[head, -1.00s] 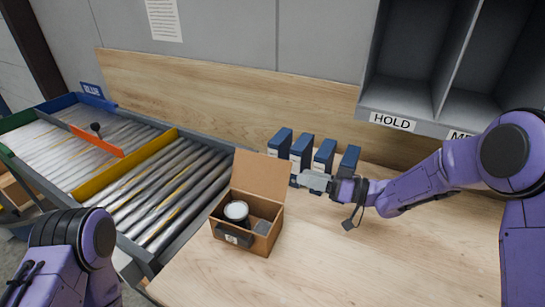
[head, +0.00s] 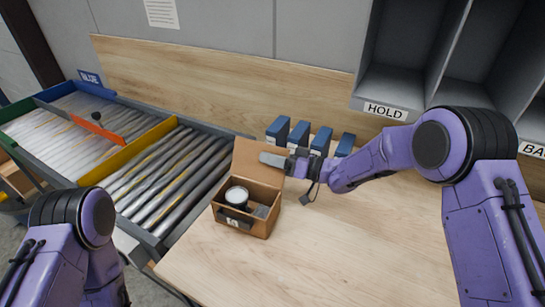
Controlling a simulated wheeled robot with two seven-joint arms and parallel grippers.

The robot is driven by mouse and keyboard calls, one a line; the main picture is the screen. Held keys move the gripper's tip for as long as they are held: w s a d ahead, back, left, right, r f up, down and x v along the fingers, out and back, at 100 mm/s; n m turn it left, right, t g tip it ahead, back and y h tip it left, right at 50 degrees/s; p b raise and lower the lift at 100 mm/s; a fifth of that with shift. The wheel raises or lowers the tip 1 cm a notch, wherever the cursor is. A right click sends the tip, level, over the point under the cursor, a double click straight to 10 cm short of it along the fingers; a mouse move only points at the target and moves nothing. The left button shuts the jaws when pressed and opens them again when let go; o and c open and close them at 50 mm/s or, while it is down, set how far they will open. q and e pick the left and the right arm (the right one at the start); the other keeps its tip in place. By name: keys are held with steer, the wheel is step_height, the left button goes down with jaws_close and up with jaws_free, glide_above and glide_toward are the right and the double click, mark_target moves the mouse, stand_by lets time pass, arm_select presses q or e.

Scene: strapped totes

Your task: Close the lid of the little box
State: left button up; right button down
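The little box (head: 246,222) is an open brown box on the wooden table. Its lid (head: 250,152) stands up at the back, tilted slightly backward. Inside are a white-topped round can (head: 237,194) and a small grey item (head: 261,211). My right gripper (head: 272,160) is at the upper right part of the lid, overlapping it in the picture. I cannot tell whether it touches the lid. Its fingers look close together, with nothing seen between them. My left arm shows at the lower left, but its gripper is out of view.
Several blue-and-white binders (head: 299,133) stand in a row behind my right gripper. A roller conveyor (head: 163,165) with coloured dividers lies left of the box. Grey cubbies (head: 397,93) labelled HOLD are at upper right. The table (head: 340,250) right of the box is clear.

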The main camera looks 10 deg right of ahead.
steer(key=shift+s+n, duration=0.15)
steer(key=shift+n, duration=0.15)
steer(key=s+n+b, duration=0.1)
steer(key=n, duration=0.1)
steer(key=s+a+r+n+b, duration=0.1)
steer(key=b, duration=0.1)
steer(key=shift+a+n, duration=0.1)
steer(key=shift+n, duration=0.3)
steer(key=shift+s+a+r+n+b, duration=0.2)
steer(key=shift+s+n+b, duration=0.15)
steer(key=shift+n+b, duration=0.3)
steer(key=shift+s+a+r+n+b, duration=0.1)
steer(key=shift+s+a+n+b, duration=0.2)
steer(key=shift+n+b, duration=0.35)
steer(key=shift+s, duration=0.1)
steer(key=c, duration=0.9)
jaws_free()
steer(key=shift+d, duration=0.1)
